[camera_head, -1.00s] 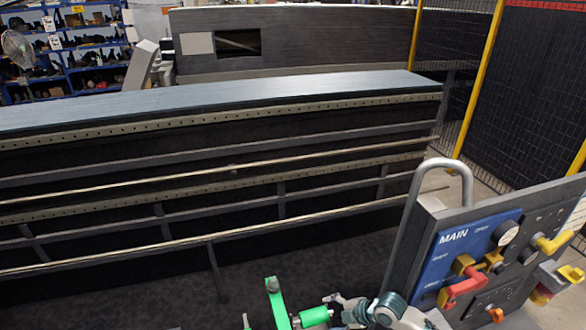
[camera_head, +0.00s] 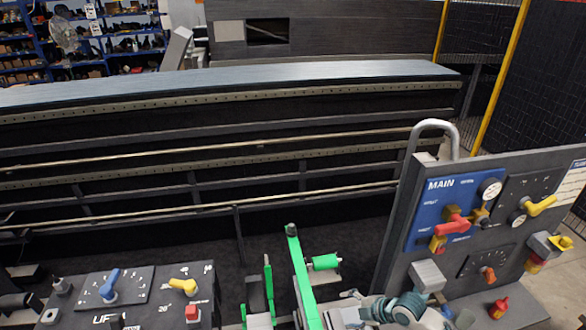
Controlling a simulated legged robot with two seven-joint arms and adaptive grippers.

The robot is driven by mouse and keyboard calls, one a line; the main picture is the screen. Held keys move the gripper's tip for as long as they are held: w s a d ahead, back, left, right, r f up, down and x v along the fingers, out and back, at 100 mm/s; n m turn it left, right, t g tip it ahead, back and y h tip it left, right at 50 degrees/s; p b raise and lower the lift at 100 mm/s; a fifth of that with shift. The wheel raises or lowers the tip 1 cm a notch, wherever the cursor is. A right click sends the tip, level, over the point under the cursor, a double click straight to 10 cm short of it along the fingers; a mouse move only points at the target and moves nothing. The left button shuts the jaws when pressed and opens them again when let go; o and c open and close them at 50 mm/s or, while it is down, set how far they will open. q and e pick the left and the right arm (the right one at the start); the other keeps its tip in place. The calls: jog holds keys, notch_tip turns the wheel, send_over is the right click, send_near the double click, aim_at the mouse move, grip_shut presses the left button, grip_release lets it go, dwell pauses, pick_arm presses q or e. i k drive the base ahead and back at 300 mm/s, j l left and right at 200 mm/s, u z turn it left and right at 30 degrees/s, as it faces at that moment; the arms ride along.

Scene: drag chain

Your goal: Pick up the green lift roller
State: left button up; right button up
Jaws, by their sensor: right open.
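The green lift roller (camera_head: 325,262) is a short bright green cylinder at the lower middle of the head view. It lies sideways, just right of a tall green lever-like frame (camera_head: 303,280). My right gripper (camera_head: 351,300) is below and slightly right of the roller, with its arm coming in from the lower right. It is open and appears apart from the roller. The lower edge of the picture cuts off part of the arm. My left gripper does not show.
A control panel marked MAIN (camera_head: 450,215) stands close on the right, with a curved grey rail (camera_head: 436,126). A second panel with knobs (camera_head: 140,295) is at the lower left. A long dark conveyor-like structure (camera_head: 230,75) spans the back.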

aim_at(328, 261)
jog(key=k, duration=0.85)
